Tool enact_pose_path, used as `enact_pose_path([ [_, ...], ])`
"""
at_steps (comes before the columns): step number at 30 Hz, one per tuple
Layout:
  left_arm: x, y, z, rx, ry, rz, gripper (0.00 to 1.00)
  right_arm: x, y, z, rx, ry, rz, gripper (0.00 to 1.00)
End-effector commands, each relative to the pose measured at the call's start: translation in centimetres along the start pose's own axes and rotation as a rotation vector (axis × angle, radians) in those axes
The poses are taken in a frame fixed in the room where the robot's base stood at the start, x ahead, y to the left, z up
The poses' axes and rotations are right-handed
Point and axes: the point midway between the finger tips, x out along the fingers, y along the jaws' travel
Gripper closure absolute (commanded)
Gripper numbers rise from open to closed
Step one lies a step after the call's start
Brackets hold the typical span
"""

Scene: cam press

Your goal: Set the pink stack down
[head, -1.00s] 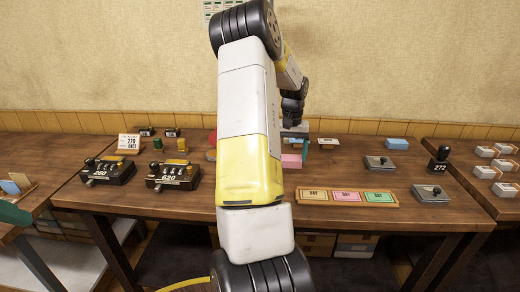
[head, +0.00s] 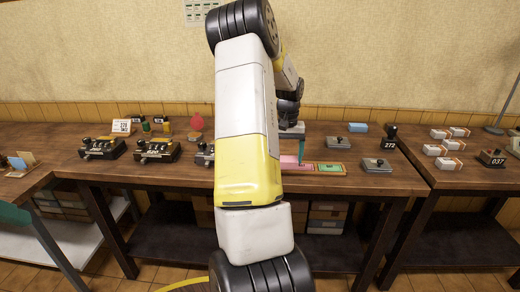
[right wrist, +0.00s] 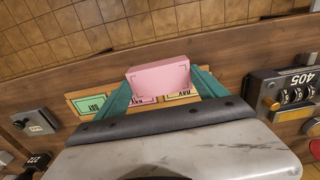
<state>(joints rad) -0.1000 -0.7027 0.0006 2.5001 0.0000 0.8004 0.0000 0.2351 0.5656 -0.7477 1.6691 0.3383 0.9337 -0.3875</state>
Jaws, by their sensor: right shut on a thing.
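The pink stack (right wrist: 158,78) is a pale pink block between the two teal fingers of my right gripper (right wrist: 162,90) in the right wrist view. The gripper is shut on it. A wooden tray (right wrist: 72,97) with green, pink and yellow pads lies below; the stack covers part of the pink and yellow pads in this view. In the head view the pink stack (head: 288,159) shows beside a teal finger of the right gripper (head: 297,158), at the left part of the tray (head: 345,173). My arm hides the tray's left end. Any gap below the stack cannot be told. My left gripper is not in view.
A numbered counter device (right wrist: 290,95) stands beside the tray. Several white boxes (head: 440,150) sit on the right table. The table's front edge is close to the tray.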

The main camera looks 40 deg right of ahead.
Motion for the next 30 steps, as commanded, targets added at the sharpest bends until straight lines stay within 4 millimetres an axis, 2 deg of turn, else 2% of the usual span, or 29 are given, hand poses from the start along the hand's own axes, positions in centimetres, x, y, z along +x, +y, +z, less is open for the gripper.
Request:
enact_pose_path([
  [8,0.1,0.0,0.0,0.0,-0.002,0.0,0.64,0.9,-4.2,2.3,-0.081,-0.001,-0.003,0.62],
  [14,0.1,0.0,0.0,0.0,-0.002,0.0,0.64,1.9,-8.8,5.0,-0.174,-0.002,-0.004,0.62],
  [17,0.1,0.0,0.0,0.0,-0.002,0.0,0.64,2.6,-11.9,6.8,-0.236,-0.002,-0.004,0.62],
  [19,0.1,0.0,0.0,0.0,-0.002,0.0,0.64,3.2,-14.6,8.5,-0.293,-0.003,-0.004,0.62],
  [24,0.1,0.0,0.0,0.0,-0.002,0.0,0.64,5.0,-22.7,13.2,-0.457,-0.003,-0.002,0.62],
  [27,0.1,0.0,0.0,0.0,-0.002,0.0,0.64,5.9,-26.6,15.4,-0.535,-0.003,-0.001,0.62],
  [30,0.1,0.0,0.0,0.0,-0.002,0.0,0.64,6.6,-29.6,17.2,-0.594,-0.002,-0.001,0.62],
])
